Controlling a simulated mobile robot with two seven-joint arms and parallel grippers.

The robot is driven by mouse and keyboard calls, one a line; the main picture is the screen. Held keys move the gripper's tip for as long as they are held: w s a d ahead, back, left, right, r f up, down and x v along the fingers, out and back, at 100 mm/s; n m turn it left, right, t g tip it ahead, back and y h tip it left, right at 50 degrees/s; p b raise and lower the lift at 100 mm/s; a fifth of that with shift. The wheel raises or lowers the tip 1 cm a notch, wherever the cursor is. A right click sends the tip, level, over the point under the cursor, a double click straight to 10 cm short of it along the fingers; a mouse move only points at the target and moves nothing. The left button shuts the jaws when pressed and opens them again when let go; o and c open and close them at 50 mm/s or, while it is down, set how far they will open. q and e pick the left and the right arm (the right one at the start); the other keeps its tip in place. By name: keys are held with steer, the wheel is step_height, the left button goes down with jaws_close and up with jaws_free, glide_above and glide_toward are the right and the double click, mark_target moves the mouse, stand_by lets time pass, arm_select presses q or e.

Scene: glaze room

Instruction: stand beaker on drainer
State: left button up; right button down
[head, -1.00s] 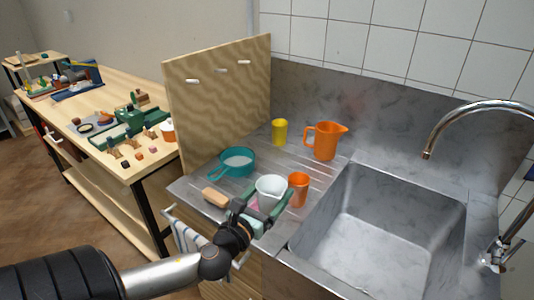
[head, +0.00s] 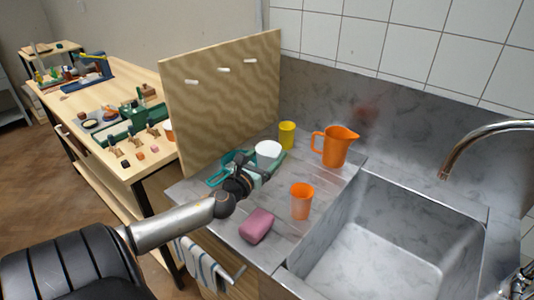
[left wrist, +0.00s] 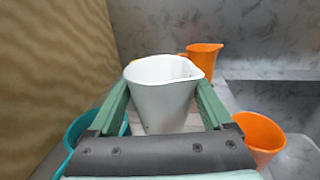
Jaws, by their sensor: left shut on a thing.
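My left gripper (head: 262,166) is shut on the white beaker (head: 267,150), with a finger on each side of it. The beaker is upright in the left wrist view (left wrist: 162,98), its spout towards the right. It is over the back left part of the grey ribbed drainer (head: 325,180), beside the teal pan (head: 218,174); I cannot tell whether its base touches the drainer. The gripper hides part of the pan. My right gripper is not in view.
A yellow cup (head: 287,135) and an orange jug (head: 335,148) stand behind. An orange cup (head: 302,203) and pink sponge (head: 257,226) are nearer the front. A wooden board (head: 220,100) rises on the left; the sink basin (head: 385,245) is on the right.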

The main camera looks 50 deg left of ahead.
arm_select(q)
steer(key=shift+w+a+f+b, duration=0.65)
steer(key=shift+f+b, duration=0.4)
steer(key=shift+f, duration=0.45)
steer(key=shift+w+a+f+b, duration=0.6)
steer(key=shift+f+b, duration=0.45)
steer(key=shift+f, duration=0.5)
steer(key=shift+w+a+f+b, duration=0.45)
steer(key=shift+a+f+b, duration=0.5)
steer(key=shift+f, duration=0.55)
steer(key=shift+d+f, duration=0.1)
steer(key=shift+d, duration=0.05)
steer(key=shift+f+b, duration=0.15)
steer(key=shift+b, duration=0.2)
steer(key=o, duration=1.2)
steer(key=shift+c, duration=0.2)
